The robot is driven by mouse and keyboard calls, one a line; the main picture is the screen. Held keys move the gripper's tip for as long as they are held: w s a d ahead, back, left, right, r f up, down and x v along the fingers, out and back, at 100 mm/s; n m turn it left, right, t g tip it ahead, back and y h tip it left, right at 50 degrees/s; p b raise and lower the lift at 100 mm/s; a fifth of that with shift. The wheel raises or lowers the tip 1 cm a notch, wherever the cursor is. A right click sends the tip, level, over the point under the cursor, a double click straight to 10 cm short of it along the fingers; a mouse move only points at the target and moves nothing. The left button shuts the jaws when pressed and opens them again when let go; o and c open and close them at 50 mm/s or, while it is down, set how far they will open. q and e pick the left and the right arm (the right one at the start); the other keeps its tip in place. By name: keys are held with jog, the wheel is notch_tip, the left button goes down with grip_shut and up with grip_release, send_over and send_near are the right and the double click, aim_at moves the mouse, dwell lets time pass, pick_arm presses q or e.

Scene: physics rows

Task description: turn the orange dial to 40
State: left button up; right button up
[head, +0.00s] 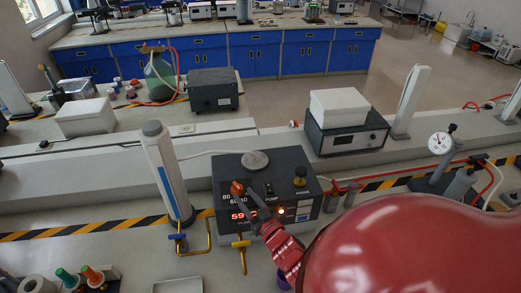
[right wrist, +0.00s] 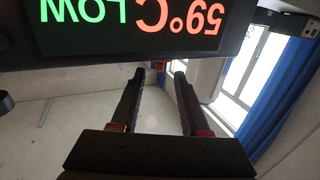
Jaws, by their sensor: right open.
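The orange dial (head: 237,188) sits on the upper left of a dark box (head: 228,165) on the bench, with the printed numbers 80, 60 and 40 beside it. Its pointer setting is too small to read. A red display (head: 240,215) below it reads 59; in the right wrist view the display (right wrist: 178,15) shows upside down as 59°C with green LOW. My right gripper (head: 257,194) is open at the box front, just right of the dial, its left finger close to it; contact cannot be told. Its empty fingers (right wrist: 160,72) show apart in the wrist view, where the dial is out of sight.
A white cylinder (head: 168,175) stands close left. A white-topped box (head: 340,108) is behind right.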

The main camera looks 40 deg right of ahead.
jog(key=s+a, duration=0.1)
jog(key=s, duration=0.7)
jog(key=shift+s+a, duration=0.15)
